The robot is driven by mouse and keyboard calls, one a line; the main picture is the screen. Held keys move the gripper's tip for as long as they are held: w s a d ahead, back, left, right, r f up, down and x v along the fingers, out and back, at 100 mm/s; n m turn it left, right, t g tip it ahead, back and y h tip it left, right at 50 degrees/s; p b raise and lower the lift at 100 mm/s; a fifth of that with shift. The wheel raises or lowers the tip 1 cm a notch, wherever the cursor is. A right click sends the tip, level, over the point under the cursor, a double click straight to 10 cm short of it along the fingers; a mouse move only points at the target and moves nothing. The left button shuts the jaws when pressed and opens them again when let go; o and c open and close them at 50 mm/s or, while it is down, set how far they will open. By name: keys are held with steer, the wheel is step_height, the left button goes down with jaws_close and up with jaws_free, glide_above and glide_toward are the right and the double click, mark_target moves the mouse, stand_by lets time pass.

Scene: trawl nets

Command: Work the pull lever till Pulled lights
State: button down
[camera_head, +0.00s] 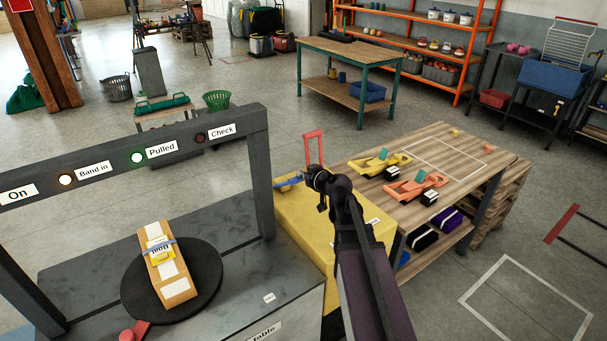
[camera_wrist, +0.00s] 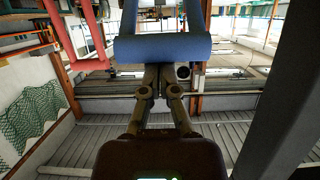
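The blue pull lever (camera_head: 288,183) sticks out at the back left of a yellow box (camera_head: 300,222). In the wrist view its wide blue bar (camera_wrist: 162,47) lies across the ends of my fingers. My gripper (camera_head: 317,180) is right beside it, with its two fingers (camera_wrist: 161,75) close together; the bar hides the tips. The Band in lamp (camera_head: 66,180) glows pale yellow, and the Check lamp (camera_head: 200,136) is dark red.
A banded wooden piece (camera_head: 177,287) lies on a round black plate (camera_head: 205,285) under the dark lamp frame (camera_head: 262,175). A red upright loop (camera_head: 314,147) stands behind my gripper. A wooden table (camera_head: 400,160) with yellow and orange tools is at right.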

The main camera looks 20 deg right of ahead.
steer(key=shift+s+a+f, duration=0.1)
steer(key=shift+s+a, duration=0.05)
steer(key=shift+s, duration=0.2)
steer(key=r+p, duration=0.1)
steer(key=w+r+p, duration=0.1)
steer(key=r+p, duration=0.2)
steer(key=shift+w+a, duration=0.1)
steer(key=shift+w, duration=0.2)
steer(key=shift+s+r, duration=0.1)
steer(key=shift+s, duration=0.1)
steer(key=s+d, duration=0.3)
steer(key=s, duration=0.6)
steer(key=shift+f, duration=0.2)
